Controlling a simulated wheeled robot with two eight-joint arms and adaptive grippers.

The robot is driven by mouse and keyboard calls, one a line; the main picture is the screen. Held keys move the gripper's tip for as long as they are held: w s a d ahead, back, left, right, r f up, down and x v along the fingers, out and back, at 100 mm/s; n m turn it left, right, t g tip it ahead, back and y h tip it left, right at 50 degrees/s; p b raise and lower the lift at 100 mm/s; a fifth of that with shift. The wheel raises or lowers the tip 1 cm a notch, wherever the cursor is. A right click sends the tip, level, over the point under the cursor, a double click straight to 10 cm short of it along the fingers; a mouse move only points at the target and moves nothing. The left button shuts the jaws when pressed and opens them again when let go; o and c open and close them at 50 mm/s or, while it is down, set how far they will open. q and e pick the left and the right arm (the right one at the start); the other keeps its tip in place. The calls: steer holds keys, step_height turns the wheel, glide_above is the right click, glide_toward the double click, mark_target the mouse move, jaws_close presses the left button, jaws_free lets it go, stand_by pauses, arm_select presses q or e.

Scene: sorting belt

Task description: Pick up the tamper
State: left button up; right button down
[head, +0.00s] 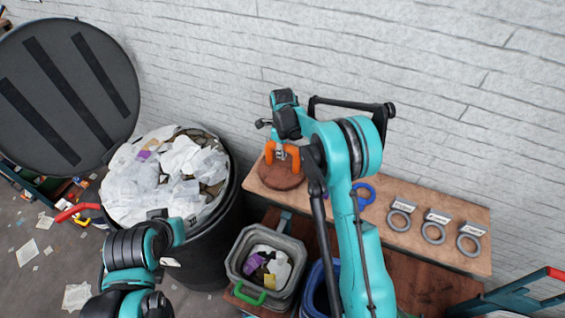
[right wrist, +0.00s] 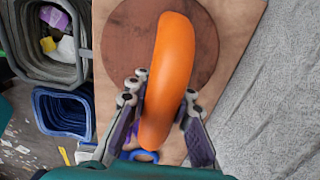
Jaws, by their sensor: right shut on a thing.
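The tamper (right wrist: 170,65) shows as a thick, curved orange handle. In the head view the tamper (head: 269,150) is at the left end of the wooden bench top, over a round brown disc (head: 283,177). I cannot tell whether the disc is part of it or lies under it. My right gripper (head: 281,154) comes down from above and is shut on the orange handle, with one finger on each side in the right wrist view (right wrist: 165,88). The gripper hides the handle's middle in the head view. My left arm shows at the lower left, but its fingers do not.
The bench top (head: 400,187) also bears blue rings (head: 364,194) and several grey rings with labels (head: 433,232). A grey bin (head: 238,280) with scraps and a blue bin (head: 315,290) stand in front. A full black bin (head: 215,235) stands left. A brick wall is behind.

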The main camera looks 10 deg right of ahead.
steer(key=shift+r, duration=0.1)
steer(key=shift+r+p, duration=0.3)
steer(key=shift+p, duration=0.3)
steer(key=shift+w+r, duration=0.1)
steer(key=shift+r, duration=0.3)
steer(key=r, duration=0.3)
steer(key=shift+s+a+r+b, duration=0.15)
steer(key=shift+s+r+b, duration=0.05)
steer(key=shift+s+b, duration=0.2)
steer(key=s+a+r, duration=0.3)
steer(key=s+r, duration=0.3)
steer(key=s, duration=0.4)
steer(key=shift+s+a+r, duration=0.15)
steer(key=shift+a+r, duration=0.1)
steer(key=shift+a, duration=0.15)
steer(key=c, duration=2.2)
jaws_free()
jaws_close()
